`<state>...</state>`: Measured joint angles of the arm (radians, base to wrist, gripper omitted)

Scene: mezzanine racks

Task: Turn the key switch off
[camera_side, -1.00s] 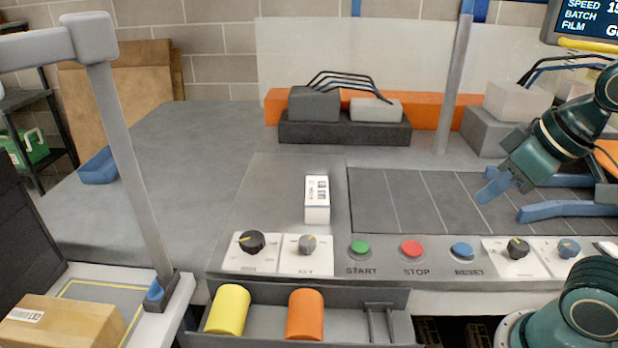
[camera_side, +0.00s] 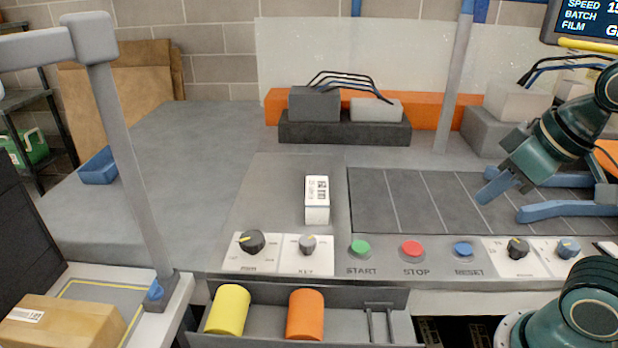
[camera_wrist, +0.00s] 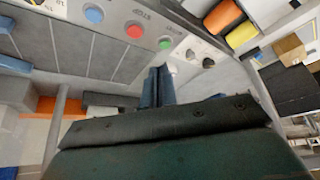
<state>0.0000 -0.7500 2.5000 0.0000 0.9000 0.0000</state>
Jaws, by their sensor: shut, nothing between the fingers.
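The key switch (camera_side: 308,244) is a small grey knob on a white plate marked KEY, on the front panel left of the green START button. The exact angle of its pointer is too small to read. In the wrist view the knob (camera_wrist: 190,54) shows just right of my fingers. My gripper (camera_side: 484,197) has blue fingers, shut and empty, above the dark slatted bed, well right of the key switch and not touching it. Its fingers also show close together in the wrist view (camera_wrist: 157,82).
A black rotary knob (camera_side: 251,242) sits just left of the key switch. A white box (camera_side: 317,200) stands behind it. START (camera_side: 360,248), STOP (camera_side: 412,248) and RESET (camera_side: 463,250) buttons lie to the right. A grey post (camera_side: 453,90) rises behind the bed.

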